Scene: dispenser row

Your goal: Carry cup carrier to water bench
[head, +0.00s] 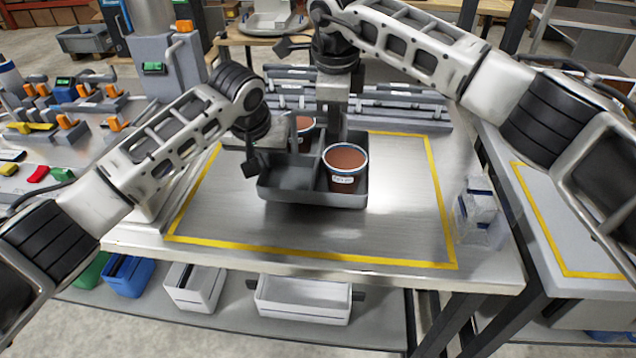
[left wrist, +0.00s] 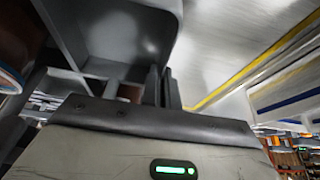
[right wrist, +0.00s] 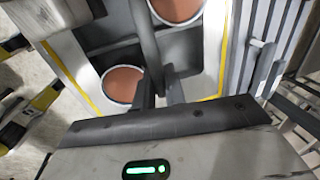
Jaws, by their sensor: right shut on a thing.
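The dark grey cup carrier (head: 300,192) is at the middle of the metal bench, inside the yellow outline; I cannot tell whether it touches the top. It holds a front cup (head: 346,182) with brown contents and a label, and a rear cup (head: 305,123), partly hidden. Both cups are upright. My right gripper (head: 329,128) is shut on the carrier's middle handle, which shows between its fingers in the right wrist view (right wrist: 158,88). My left gripper (head: 251,165) is at the carrier's left side; its fingers show close together in the left wrist view (left wrist: 162,88), their hold unclear.
A grey rack (head: 400,103) stands behind the carrier. A clear container (head: 482,212) is at the bench's right edge. Another bench (head: 545,215) with a yellow outline lies to the right, across a gap. Bins (head: 303,300) sit on the lower shelf. The bench front is clear.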

